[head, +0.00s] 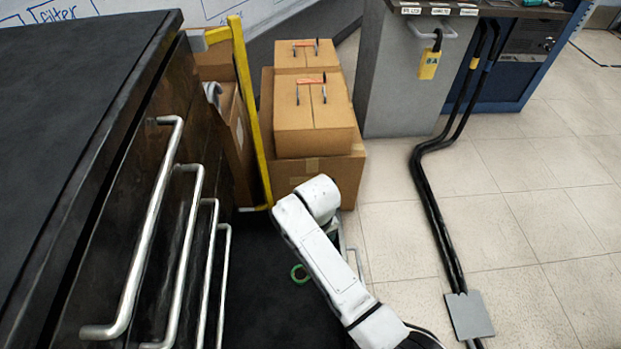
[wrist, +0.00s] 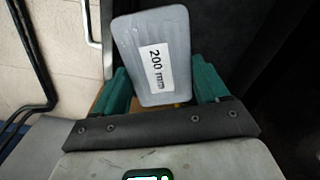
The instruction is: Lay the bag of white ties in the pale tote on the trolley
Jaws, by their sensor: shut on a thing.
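In the wrist view my gripper (wrist: 163,92) is shut, its green fingers on either side of a flat grey packet (wrist: 178,60). The packet has rounded corners and a white label reading "200 mm"; I take it to be the bag of ties, though no single ties can be made out. It hangs beyond the gripper over a dark area. An orange-brown patch shows behind its lower edge. In the head view my gripper and the packet are hidden. I cannot make out the pale tote or the trolley in either view.
A black cabinet (head: 70,110) with long metal handles fills the left. Cardboard boxes (head: 313,120) stand behind a yellow upright (head: 250,105).

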